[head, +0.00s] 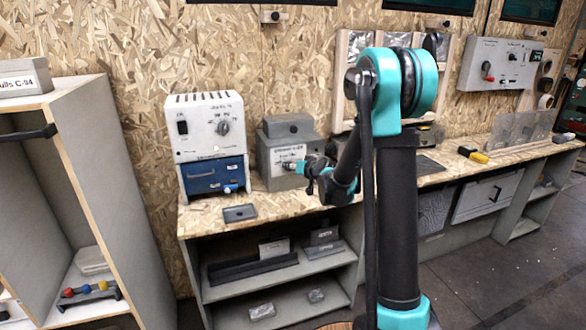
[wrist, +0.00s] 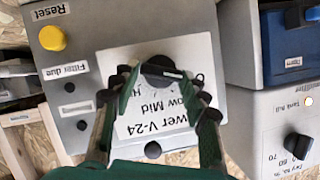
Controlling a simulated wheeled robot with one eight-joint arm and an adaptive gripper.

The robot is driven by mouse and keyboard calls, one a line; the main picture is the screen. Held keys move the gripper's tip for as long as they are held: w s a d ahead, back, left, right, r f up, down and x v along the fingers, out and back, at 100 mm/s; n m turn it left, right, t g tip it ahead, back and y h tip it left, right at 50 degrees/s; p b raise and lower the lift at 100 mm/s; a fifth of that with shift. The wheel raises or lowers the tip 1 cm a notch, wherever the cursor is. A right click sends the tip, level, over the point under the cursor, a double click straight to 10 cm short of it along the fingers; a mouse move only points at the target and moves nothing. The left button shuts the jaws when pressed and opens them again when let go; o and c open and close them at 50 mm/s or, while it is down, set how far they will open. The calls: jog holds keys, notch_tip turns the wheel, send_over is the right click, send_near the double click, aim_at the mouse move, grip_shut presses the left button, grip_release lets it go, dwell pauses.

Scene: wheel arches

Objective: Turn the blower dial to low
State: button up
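The blower box is a grey unit (head: 283,153) on the bench, left of my arm in the head view. A dark rounded dial (wrist: 163,68) sits at the plate, partly hidden by my fingers. My gripper (wrist: 162,78) is in front of the plate, its two fingers spread on either side of the dial. Contact with the dial is unclear. In the head view my gripper (head: 297,165) reaches the box front from the right.
A white dryer (head: 207,125) with its own dial (head: 223,127) and a blue drawer (head: 214,175) stands close on the left. A yellow Reset button (wrist: 52,38) is on the blower box. A small dark tray (head: 240,212) lies on the bench. A grey control box (head: 497,64) hangs at right.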

jog(key=c, duration=0.6)
jog(key=shift+w+d+f+m+y, duration=0.1)
jog(key=shift+m+y, duration=0.55)
jog(key=shift+m, duration=0.4)
jog(key=shift+s+d+f+m+y, duration=0.15)
jog(key=shift+m+y, duration=0.55)
jog(key=shift+m, duration=0.4)
jog(key=shift+w+d+f+m+y, duration=0.15)
jog(key=shift+m+y, duration=0.5)
jog(key=shift+m, duration=0.4)
jog(key=o, duration=1.2)
jog(key=shift+c, duration=0.2)
jog(key=shift+a, duration=0.1)
